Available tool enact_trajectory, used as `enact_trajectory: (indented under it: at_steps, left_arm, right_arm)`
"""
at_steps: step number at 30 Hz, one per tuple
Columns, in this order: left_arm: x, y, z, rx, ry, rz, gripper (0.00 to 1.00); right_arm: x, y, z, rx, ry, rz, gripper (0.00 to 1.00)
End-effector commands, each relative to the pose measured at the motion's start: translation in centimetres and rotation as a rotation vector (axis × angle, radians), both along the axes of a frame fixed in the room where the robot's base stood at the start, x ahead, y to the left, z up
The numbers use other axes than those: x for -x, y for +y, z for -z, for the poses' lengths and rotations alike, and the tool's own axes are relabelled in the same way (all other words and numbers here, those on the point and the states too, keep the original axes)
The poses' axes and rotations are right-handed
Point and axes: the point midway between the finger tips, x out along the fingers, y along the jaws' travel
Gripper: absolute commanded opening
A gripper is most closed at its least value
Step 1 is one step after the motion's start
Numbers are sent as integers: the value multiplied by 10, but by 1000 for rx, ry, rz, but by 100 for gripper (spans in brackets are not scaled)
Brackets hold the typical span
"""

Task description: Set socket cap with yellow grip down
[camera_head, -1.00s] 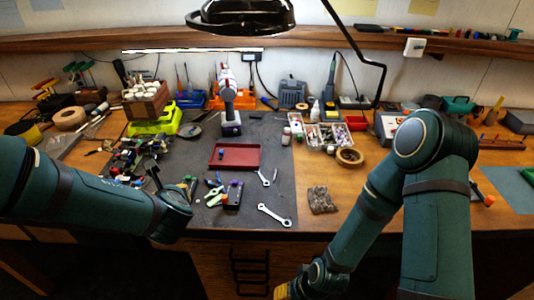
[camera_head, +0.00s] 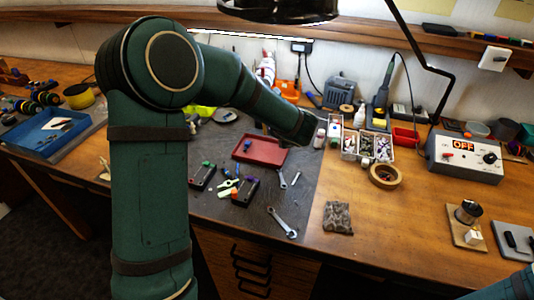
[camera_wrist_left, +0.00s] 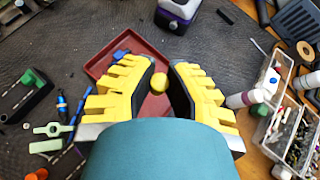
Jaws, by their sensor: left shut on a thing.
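In the left wrist view my left gripper (camera_wrist_left: 162,75) has its yellow-padded fingers closed around a small yellow knob, the yellow grip of the socket cap (camera_wrist_left: 159,82). The rest of the cap is hidden by the fingers and my wrist. The gripper is over the red tray (camera_wrist_left: 150,47), near its right side; how high above it I cannot tell. In the head view my left arm reaches over the bench toward the tray (camera_head: 270,157), and its hand is hidden behind the arm. My right gripper is not visible.
A small blue piece (camera_head: 246,144) lies in the tray's left part. A parts organizer (camera_head: 368,146) and bottles (camera_head: 320,138) stand right of the tray.

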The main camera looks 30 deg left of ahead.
Motion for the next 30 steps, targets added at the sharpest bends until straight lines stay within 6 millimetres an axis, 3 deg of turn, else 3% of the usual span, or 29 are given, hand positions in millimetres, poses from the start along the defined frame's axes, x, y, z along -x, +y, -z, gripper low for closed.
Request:
enact_trajectory:
  at_steps: [1,3,7,15,23,30]
  left_arm:
    - [-5,18,1,3,1,-56,0]
    - [-9,35,1,7,4,-108,0]
    - [-12,51,6,14,10,-160,0]
    - [-12,53,51,15,12,-166,0]
    - [-12,53,71,14,10,-166,0]
    - [-12,52,101,15,11,-164,0]
  right_arm:
    - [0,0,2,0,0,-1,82]
    - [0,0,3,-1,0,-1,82]
    - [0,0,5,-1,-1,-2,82]
    - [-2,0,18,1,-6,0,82]
    - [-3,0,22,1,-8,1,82]
    - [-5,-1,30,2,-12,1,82]
